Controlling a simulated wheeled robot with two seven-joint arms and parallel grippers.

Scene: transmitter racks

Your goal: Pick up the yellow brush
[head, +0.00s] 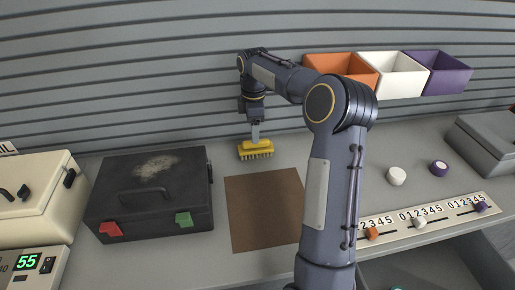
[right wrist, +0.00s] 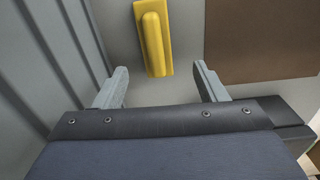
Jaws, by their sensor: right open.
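The yellow brush (head: 255,150) lies bristles down on the grey counter near the back wall, just behind the brown mat. In the right wrist view the brush (right wrist: 153,38) shows from above, with its raised handle running along its length. My right gripper (head: 255,133) points down over the brush. In the right wrist view my right gripper (right wrist: 160,84) is open, with one finger on each side and nothing between them. The brush lies beyond the fingertips, roughly centred between them. My left gripper is not in view.
A brown mat (head: 262,210) lies in front of the brush. A black case (head: 150,195) with red and green latches stands to its left. Orange (head: 340,68), white (head: 390,75) and purple (head: 437,72) bins hang on the slatted wall. A slider panel (head: 430,222) is at the right.

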